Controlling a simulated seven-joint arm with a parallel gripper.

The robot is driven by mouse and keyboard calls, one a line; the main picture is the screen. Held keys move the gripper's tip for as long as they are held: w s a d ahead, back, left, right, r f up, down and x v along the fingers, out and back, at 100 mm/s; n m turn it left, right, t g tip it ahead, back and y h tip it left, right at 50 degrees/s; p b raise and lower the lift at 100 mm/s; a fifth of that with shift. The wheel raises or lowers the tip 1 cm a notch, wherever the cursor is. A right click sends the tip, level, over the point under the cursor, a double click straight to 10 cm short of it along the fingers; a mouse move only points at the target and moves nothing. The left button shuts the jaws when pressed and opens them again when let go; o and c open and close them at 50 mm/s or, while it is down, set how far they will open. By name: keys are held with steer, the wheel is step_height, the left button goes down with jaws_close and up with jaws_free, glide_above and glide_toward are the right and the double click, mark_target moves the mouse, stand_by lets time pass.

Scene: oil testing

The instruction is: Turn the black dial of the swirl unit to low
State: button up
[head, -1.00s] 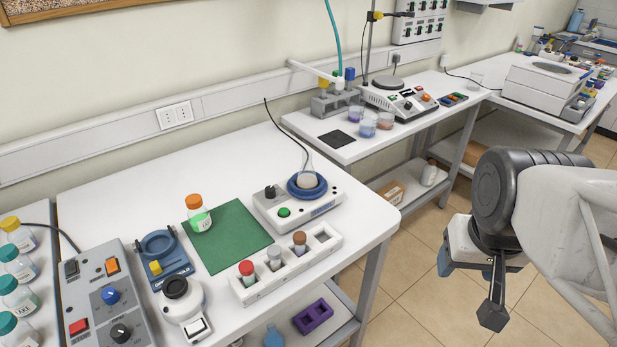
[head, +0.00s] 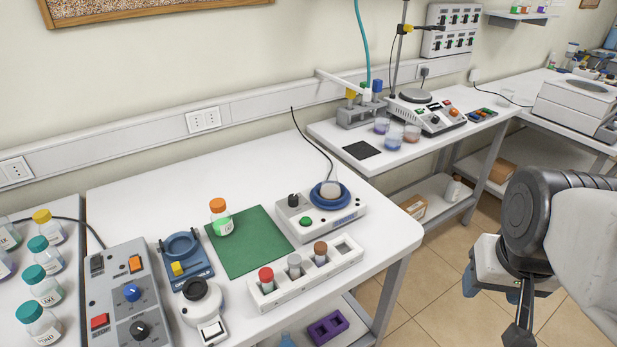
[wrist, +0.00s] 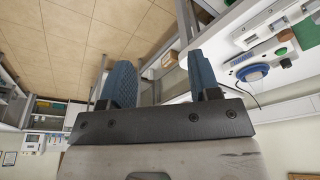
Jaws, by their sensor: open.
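The swirl unit (head: 347,222) is a flat white box at the back right of the near white table. Its black dial (head: 293,200) is at the left end of its top, behind a green button (head: 305,222). A flask (head: 330,188) stands in its blue round holder. The dial's setting is too small to read. My gripper (head: 497,305) is at the right, over the floor, well apart from the unit. In the wrist view my gripper (wrist: 160,68) has its two blue fingers spread with nothing between them. The swirl unit (wrist: 265,52) is at the upper right there.
A green mat (head: 250,245) with an orange-capped bottle (head: 220,216) lies left of the unit. A white rack (head: 310,275) with several capped vials stands in front. A grey control box (head: 117,290) is at the left. Clear floor separates my gripper from the table.

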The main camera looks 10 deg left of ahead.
steer(key=w+a+r+n, duration=0.2)
steer(key=w+a+n, duration=0.3)
steer(key=w, duration=0.5)
steer(key=n+g, duration=0.2)
steer(key=n, duration=1)
glide_above(293, 197)
step_height(293, 197, down, 10)
steer(key=shift+s+d+r, duration=0.1)
steer(key=shift+d, duration=0.05)
steer(key=shift+a, duration=0.2)
steer(key=shift+f, duration=4)
